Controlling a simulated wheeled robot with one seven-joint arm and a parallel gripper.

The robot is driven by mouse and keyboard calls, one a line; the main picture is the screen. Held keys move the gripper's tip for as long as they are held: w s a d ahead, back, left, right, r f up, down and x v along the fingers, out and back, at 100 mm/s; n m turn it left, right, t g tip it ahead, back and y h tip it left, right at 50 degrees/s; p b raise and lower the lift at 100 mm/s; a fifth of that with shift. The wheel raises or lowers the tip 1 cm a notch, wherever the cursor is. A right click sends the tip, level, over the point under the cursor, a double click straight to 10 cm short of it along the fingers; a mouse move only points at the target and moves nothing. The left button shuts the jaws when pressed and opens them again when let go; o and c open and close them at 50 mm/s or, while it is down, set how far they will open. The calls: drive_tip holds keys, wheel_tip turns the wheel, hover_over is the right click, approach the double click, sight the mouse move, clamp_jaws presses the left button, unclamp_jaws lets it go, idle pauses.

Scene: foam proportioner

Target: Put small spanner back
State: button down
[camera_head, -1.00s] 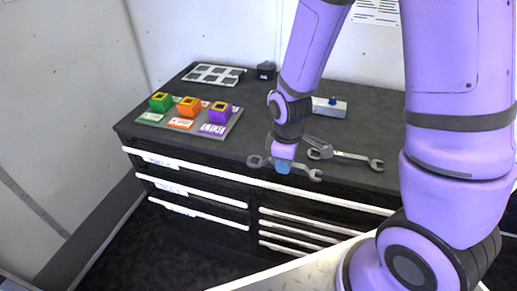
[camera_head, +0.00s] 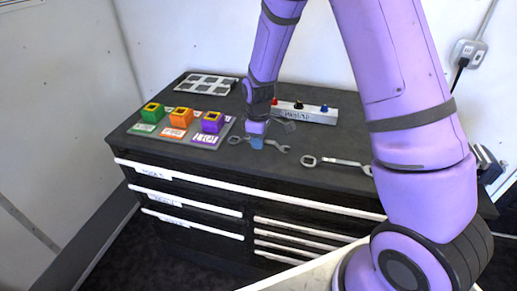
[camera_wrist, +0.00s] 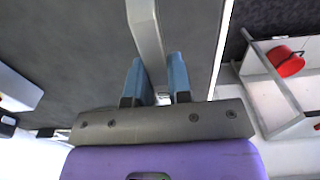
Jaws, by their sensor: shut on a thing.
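My gripper (camera_head: 257,143) is over the front part of the dark worktop (camera_head: 165,155), its blue fingers shut on the small spanner (camera_head: 276,147). The spanner's two ends stick out left and right of the fingers; its middle is hidden behind them. It is at or just above the worktop; I cannot tell whether it touches. In the wrist view, the spanner's grey shank (camera_wrist: 146,35) runs up from between the blue fingers (camera_wrist: 155,80). A larger spanner (camera_head: 340,162) lies to the right on the worktop, apart from it, with its right end close to my arm.
A board with green (camera_head: 152,112), orange (camera_head: 181,117) and purple (camera_head: 212,121) blocks lies left of my gripper. A grey-tiled panel (camera_head: 207,85) is at the back left. A white box with knobs (camera_head: 318,116) stands behind. Drawers with white edges (camera_head: 190,207) are below.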

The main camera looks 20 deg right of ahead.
sight(258, 155)
drive_tip(key=shift+s+f, duration=0.1)
drive_tip(key=shift+f, duration=1.55)
drive_tip(key=shift+f, duration=0.15)
drive_tip(key=c, duration=1.1)
unclamp_jaws()
drive_tip(key=shift+o, duration=0.2)
